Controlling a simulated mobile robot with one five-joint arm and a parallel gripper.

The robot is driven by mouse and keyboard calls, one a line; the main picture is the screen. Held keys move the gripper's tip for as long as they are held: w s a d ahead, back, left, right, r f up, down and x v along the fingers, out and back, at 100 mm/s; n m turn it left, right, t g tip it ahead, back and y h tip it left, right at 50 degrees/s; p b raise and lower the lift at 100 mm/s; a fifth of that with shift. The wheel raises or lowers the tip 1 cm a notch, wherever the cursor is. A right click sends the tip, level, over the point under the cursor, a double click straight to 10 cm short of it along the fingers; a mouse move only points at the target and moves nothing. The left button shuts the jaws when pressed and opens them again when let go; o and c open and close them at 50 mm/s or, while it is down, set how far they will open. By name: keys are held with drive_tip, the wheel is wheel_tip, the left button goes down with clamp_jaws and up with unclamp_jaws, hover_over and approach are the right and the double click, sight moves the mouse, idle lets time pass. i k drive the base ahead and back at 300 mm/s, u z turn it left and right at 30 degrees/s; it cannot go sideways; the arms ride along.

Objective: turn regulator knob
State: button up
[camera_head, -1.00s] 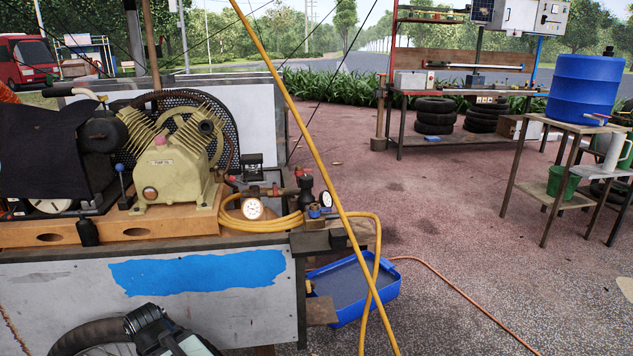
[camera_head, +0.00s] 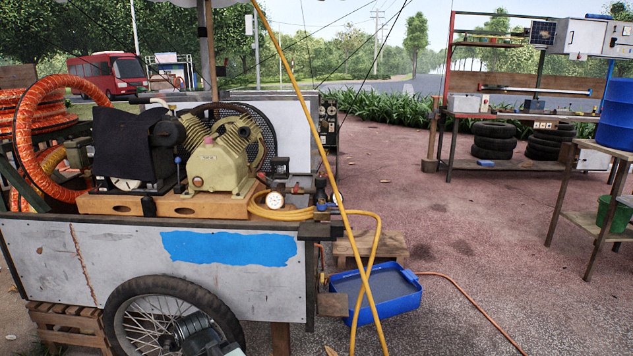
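The regulator (camera_head: 321,186) is a small dark fitting at the right end of the compressor cart (camera_head: 130,255). It is small here, and I cannot make out which part of it is the knob. A white-faced gauge (camera_head: 274,200) sits to its left, beside a coiled yellow hose (camera_head: 258,212). The tan compressor (camera_head: 222,160) stands further left. A dark part of my arm (camera_head: 195,332) shows at the bottom edge in front of the cart's wheel, well below and left of the regulator. Its fingertips cannot be made out, nor whether they are open or shut.
A blue tray (camera_head: 390,295) lies below right. An orange hose coil (camera_head: 45,110) is at left. A shelf rack (camera_head: 520,110) stands behind; the paving between is open.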

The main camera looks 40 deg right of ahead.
sight(320, 181)
drive_tip(key=u, duration=0.3)
drive_tip(key=i, duration=1)
